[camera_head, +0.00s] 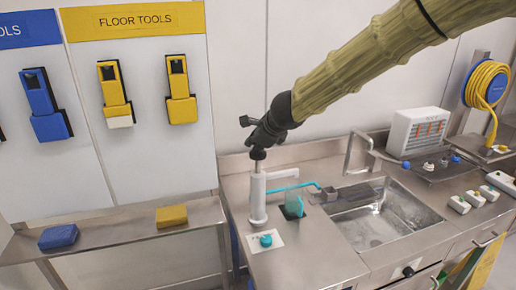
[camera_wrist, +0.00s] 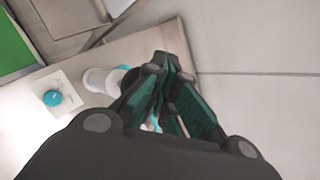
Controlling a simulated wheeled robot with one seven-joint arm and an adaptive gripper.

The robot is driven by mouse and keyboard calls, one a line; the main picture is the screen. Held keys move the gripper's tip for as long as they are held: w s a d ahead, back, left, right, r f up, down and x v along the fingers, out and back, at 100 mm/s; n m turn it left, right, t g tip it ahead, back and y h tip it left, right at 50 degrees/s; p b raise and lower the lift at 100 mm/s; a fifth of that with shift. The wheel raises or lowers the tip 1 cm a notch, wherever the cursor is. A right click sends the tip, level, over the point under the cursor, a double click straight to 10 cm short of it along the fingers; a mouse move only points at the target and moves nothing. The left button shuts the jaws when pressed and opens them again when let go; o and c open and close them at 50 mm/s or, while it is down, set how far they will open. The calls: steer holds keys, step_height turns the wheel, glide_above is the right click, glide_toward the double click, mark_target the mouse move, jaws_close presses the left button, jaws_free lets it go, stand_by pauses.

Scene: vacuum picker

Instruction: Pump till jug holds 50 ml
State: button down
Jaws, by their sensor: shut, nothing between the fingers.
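The white upright pump (camera_head: 257,205) stands at the left end of the steel counter, with a thin rod at its top. A teal spout (camera_head: 292,187) runs from it to the right. A small translucent teal jug (camera_head: 294,205) stands beside the pump; its liquid level is too small to read. My gripper (camera_head: 258,148) is shut and empty, pointing down right over the pump's top; I cannot tell whether it touches. In the wrist view the shut fingers (camera_wrist: 165,68) partly hide the white pump (camera_wrist: 97,80).
A teal knob on a white plate (camera_head: 265,241) sits in front of the pump. A steel sink (camera_head: 375,225) with a tap (camera_head: 350,150) lies to the right. A side shelf (camera_head: 120,235) holds a blue and a yellow block. Tools hang on the wall behind.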

steer(key=shift+r+p, duration=0.7)
steer(key=shift+r, duration=0.1)
steer(key=shift+r, duration=0.1)
steer(key=shift+r+p, duration=2.4)
steer(key=shift+p, duration=0.2)
